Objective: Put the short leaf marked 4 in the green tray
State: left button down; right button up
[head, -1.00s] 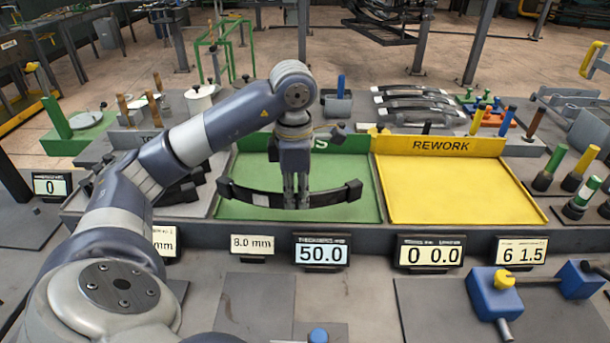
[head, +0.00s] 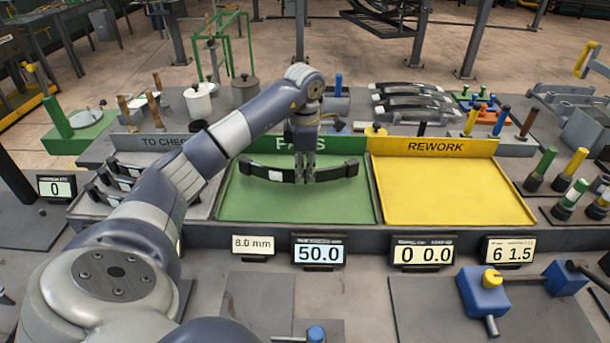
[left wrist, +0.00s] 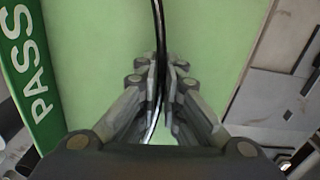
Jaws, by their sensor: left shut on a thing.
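My left gripper (head: 304,174) is shut on a dark, curved short leaf (head: 338,170) with a pale label patch to the left of the fingers. The number on it is too small to read. The leaf is over the back half of the green tray (head: 240,206), whose back board reads PASS. I cannot tell if it touches the tray floor. In the left wrist view the leaf (left wrist: 158,40) stands edge-on between the fingers (left wrist: 161,95), with green below it. My right gripper is not in view.
The yellow REWORK tray (head: 450,195) is empty to the right. The TO CHECK tray (head: 140,143) at left holds several dark leaves, partly behind my arm. More leaves lie on a rack (head: 412,100) behind. Display panels (head: 319,251) line the front.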

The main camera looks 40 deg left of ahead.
pick_arm(q)
jog(key=shift+f, duration=0.75)
jog(key=shift+f+p, duration=0.2)
jog(key=shift+p, duration=0.1)
jog(key=shift+f, duration=0.15)
jog(key=c, duration=1.8)
grip_release()
jog(key=shift+o, duration=0.2)
